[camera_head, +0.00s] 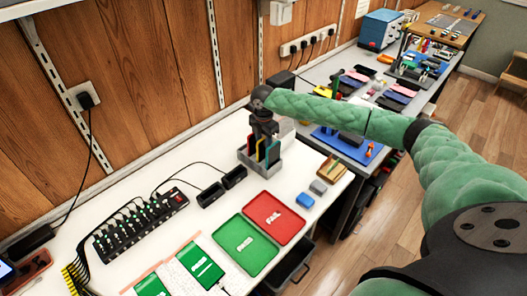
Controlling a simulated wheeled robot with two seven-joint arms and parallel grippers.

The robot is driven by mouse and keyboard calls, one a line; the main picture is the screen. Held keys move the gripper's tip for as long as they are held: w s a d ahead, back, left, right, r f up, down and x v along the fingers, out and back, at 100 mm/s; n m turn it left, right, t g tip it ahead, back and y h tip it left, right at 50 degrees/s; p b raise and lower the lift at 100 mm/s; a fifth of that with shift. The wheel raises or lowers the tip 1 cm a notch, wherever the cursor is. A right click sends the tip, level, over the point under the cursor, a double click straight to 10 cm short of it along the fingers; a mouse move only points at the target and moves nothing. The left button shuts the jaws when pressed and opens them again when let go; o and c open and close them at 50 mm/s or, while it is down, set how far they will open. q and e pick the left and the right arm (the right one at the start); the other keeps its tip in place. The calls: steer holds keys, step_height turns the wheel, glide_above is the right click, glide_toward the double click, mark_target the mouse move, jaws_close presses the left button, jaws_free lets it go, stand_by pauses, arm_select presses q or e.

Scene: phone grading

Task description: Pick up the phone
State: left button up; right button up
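A grey holder (273,165) stands on the white table, with several thin upright items with green, red and yellow edges (262,150) in it. They look like phones, but they are small in the view. My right gripper (263,133) reaches in from the right and points down right above the holder, at the tops of these items. Its fingers are dark and small, so I cannot see whether they are open or touch a phone. My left gripper is not in the view.
A green tray (232,257) and a red tray (293,226) lie in front of the holder. Two small black bins (211,194), a black power strip with cables (137,226), a blue block (304,201) and a grey block (318,187) are nearby. A cluttered bench (322,70) stands behind.

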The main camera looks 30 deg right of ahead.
jaws_close()
steer(key=shift+r, duration=0.2)
